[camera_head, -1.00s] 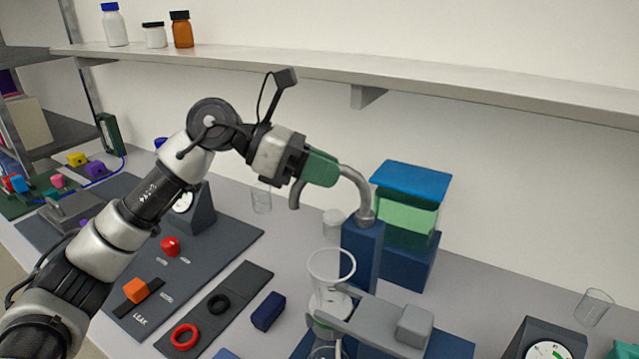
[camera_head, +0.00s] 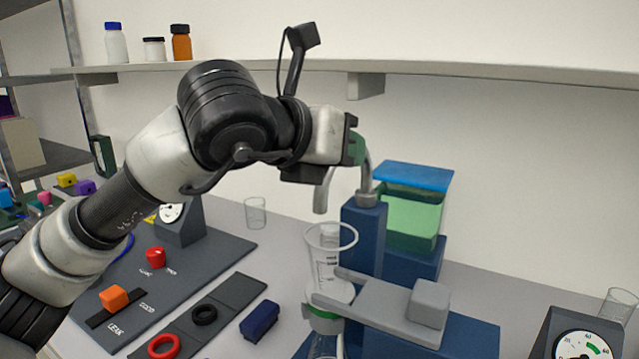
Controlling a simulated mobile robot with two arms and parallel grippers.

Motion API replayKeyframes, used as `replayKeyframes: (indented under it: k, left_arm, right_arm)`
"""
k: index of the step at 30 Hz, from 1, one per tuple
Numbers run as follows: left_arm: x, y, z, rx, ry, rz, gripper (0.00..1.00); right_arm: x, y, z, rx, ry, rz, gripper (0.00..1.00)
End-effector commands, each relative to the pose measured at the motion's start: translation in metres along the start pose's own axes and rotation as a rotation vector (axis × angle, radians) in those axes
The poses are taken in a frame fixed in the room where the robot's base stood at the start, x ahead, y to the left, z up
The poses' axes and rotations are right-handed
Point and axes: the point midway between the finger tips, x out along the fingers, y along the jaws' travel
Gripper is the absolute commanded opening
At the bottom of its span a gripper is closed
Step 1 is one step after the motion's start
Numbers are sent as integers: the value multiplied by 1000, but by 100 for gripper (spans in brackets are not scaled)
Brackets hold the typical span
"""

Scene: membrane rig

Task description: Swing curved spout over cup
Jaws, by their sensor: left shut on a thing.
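The curved grey spout (camera_head: 366,178) rises from the top of a dark blue post (camera_head: 362,238). Its outlet end (camera_head: 321,196) points down. My left gripper (camera_head: 352,149) is shut on the spout's green grip, which is mostly hidden behind the gripper. The clear cup (camera_head: 331,262) with printed marks stands upright in front of the post. In the picture the outlet is above the cup's rim, a little left of its middle; I cannot tell whether they line up in depth. My right gripper is not in view.
A grey clamp arm (camera_head: 375,312) with a grey block reaches beside the cup. A green-filled tank (camera_head: 412,222) with a blue lid stands behind the post. A dial gauge (camera_head: 578,340) is at the lower right. A dark panel with coloured knobs lies left.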

Motion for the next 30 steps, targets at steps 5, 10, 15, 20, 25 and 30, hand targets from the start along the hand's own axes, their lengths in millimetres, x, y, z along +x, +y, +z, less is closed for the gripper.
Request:
replayKeyframes:
  k: [5, 10, 15, 20, 25, 30]
  left_arm:
    - [2, -6, -4, -32, -20, 76, 0]
    - [3, -8, -2, -53, -27, 120, 0]
    - [2, -9, 0, -62, -29, 139, 0]
    - [2, -9, 0, -64, -29, 143, 0]
    - [2, -9, 0, -65, -29, 143, 0]
    - [2, -9, 0, -64, -29, 143, 37]
  right_arm:
    - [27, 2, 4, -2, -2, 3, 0]
    - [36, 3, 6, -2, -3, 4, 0]
    - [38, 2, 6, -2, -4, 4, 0]
    - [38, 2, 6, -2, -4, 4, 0]
    - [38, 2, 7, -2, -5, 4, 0]
    - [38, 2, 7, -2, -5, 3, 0]
